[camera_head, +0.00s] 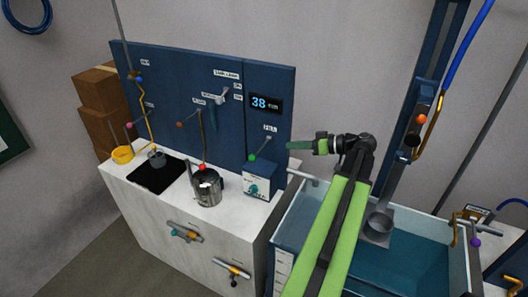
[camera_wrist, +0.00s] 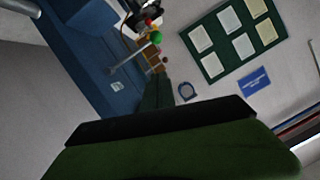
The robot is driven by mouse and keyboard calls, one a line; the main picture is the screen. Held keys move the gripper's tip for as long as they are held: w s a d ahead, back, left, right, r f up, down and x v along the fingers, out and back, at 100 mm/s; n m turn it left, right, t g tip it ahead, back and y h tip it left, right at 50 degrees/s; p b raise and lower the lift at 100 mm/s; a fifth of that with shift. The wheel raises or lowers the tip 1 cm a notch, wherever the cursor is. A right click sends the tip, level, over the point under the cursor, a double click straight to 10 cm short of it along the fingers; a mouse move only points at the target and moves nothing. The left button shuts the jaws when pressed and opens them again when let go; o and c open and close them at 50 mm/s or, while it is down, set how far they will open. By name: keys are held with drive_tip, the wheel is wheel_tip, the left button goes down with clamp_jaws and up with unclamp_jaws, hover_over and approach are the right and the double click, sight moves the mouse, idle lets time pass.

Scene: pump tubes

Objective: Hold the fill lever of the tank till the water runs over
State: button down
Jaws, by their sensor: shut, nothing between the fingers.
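My gripper (camera_head: 290,145) has green fingers and is shut with nothing between them. It is in the air to the right of a lever with a green ball (camera_head: 252,157), apart from it. The green ball also shows in the wrist view (camera_wrist: 157,38), beyond my gripper's fingers (camera_wrist: 157,95). The tank (camera_head: 283,258) at the right holds blue water below its rim, with a marked scale on its near left corner. The panel display (camera_head: 265,103) reads 38 mm.
Other levers with coloured balls hang along the panel (camera_head: 175,80). A steel kettle (camera_head: 207,188) and a blue box (camera_head: 262,182) stand on the white counter (camera_head: 150,200). Valves stick out of its front.

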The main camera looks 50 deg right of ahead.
sight(261, 148)
drive_tip(key=f+b+x, duration=0.1)
drive_tip(key=b+x, duration=0.2)
drive_tip(key=x, duration=0.3)
drive_tip(key=s+f+b+x, duration=0.1)
drive_tip(key=b+x, duration=0.2)
drive_tip(key=x, duration=0.4)
drive_tip(key=shift+a+f, duration=0.35)
drive_tip(key=shift+a, duration=0.05)
drive_tip(key=shift+s, duration=0.1)
